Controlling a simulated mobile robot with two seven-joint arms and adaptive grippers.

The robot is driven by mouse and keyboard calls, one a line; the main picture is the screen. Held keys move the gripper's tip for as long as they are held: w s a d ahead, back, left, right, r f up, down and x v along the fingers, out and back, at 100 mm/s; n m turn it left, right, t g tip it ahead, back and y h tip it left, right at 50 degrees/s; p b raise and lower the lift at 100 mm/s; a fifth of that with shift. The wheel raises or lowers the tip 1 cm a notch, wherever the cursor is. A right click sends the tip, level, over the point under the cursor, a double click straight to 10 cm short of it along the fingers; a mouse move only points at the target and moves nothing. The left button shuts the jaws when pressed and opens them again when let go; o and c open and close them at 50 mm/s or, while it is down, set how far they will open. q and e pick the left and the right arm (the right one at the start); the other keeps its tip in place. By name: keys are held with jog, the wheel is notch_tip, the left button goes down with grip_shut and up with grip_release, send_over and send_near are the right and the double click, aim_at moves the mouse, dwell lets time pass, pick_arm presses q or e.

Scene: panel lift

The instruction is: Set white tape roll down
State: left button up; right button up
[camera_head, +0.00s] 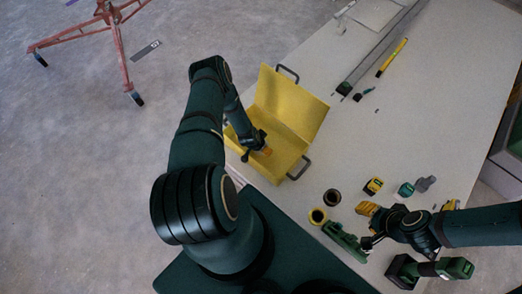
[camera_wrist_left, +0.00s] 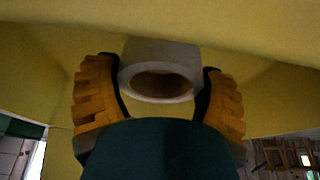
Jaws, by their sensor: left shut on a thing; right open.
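The white tape roll (camera_wrist_left: 160,53) shows in the left wrist view between the two orange fingers of my left gripper (camera_wrist_left: 159,78). My left gripper is shut on it, with the roll's round hole facing the camera. In the head view my left gripper (camera_head: 263,150) reaches down inside the yellow box (camera_head: 285,98); the roll cannot be made out there. Yellow walls surround the roll in the wrist view. I cannot tell whether it touches the box's floor. My right gripper (camera_head: 369,226) is open over the near right part of the table, beside a green tool (camera_head: 343,240).
A long rail (camera_head: 385,48) and a yellow marker-like stick (camera_head: 392,58) lie farther back. The table's middle is mostly clear.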

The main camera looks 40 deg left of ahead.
pick_arm(q)
jog(key=shift+f+b, duration=0.65)
jog(key=shift+f, duration=1.3)
jog(key=shift+r, duration=0.1)
jog(key=o, duration=1.1)
